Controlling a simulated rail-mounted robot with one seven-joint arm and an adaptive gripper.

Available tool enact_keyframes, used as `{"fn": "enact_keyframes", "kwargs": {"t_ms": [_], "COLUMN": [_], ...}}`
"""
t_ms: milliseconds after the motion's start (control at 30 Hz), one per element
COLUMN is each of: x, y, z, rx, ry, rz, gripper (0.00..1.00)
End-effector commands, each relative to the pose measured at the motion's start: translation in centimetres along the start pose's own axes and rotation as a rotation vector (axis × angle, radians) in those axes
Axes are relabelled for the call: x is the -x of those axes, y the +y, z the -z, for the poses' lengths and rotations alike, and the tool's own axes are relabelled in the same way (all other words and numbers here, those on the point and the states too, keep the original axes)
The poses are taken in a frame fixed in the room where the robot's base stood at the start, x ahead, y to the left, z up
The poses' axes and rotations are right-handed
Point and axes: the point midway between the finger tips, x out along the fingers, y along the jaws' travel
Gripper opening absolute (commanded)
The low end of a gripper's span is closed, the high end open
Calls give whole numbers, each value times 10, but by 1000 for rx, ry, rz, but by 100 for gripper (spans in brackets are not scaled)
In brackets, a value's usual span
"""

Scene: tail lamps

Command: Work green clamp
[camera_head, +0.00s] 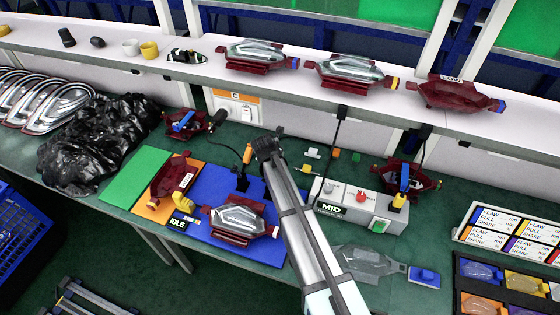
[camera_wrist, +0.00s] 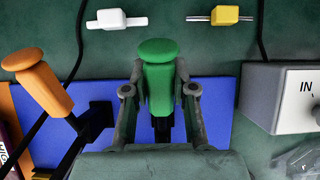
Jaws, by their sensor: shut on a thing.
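The green clamp (camera_wrist: 159,82) stands upright in the middle of the wrist view, its rounded green handle between the two fingers of my gripper (camera_wrist: 160,91). The gripper is shut on this handle. Its dark lower part shows below the handle against a blue board (camera_wrist: 214,102). In the head view my gripper (camera_head: 267,147) is over the back right of the blue board, and my arm hides the green handle. A clamp with an orange handle (camera_wrist: 38,82) leans to the left in the wrist view; it also shows in the head view (camera_head: 247,153).
A clear-topped red lamp (camera_head: 240,219) lies on the blue board. A grey MID box (camera_head: 350,208) stands to the right. A white connector (camera_wrist: 115,19) and a yellow one (camera_wrist: 225,15) lie behind the clamp. A black cable runs close to the orange clamp.

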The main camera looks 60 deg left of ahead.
Motion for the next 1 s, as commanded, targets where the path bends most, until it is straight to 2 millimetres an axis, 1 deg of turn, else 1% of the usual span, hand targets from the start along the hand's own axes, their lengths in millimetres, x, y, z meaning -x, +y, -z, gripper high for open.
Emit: {"fn": "enact_keyframes", "kwargs": {"t_ms": [133, 167, 200, 233, 533, 667, 767, 1000], "x": [-1, -1, -1, -1, 0, 8, 20, 66], "y": [0, 0, 0, 0, 0, 0, -1, -1], "z": [0, 0, 0, 0, 0, 0, 1, 2], "rx": [0, -1, -1, -1, -1, -1, -1, -1], "ry": [2, 2, 1, 1, 0, -1, -1, -1], "rz": [1, 1, 1, 1, 0, 0, -1, -2], "gripper": [0, 36, 50, 52, 52, 52, 52, 52]}}
